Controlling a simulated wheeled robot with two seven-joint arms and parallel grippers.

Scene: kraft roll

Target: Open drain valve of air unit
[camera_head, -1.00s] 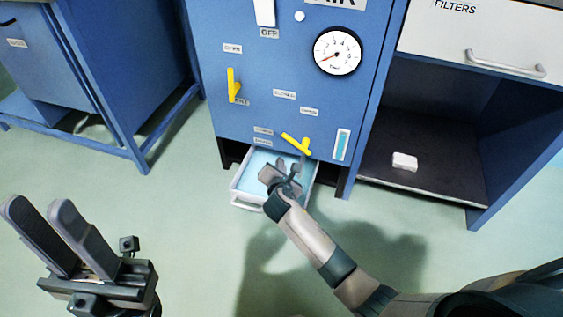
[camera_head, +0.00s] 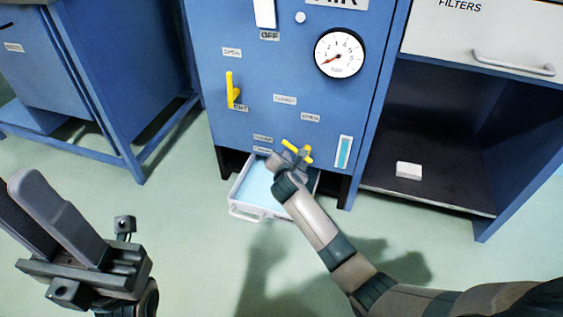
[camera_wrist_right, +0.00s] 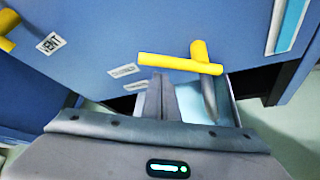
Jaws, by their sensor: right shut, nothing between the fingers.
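The yellow drain valve handle (camera_head: 306,152) sits low on the blue air unit (camera_head: 215,65). In the right wrist view the handle (camera_wrist_right: 175,63) is a yellow bar with a short yellow stub. My right gripper (camera_head: 297,158) is at the handle and partly covers it in the head view. In the right wrist view its fingers (camera_wrist_right: 160,92) are shut together, empty, with tips just below the bar's left part. I cannot tell whether they touch it. My left gripper (camera_head: 42,205) is open and empty at the lower left, away from the unit.
A pulled-out tray (camera_head: 247,213) with a light blue inside lies under the valve. Another yellow lever (camera_head: 231,90), a gauge (camera_head: 340,53) and a blue sight strip (camera_head: 343,152) are on the panel. A shelf on the right holds a white block (camera_head: 408,170).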

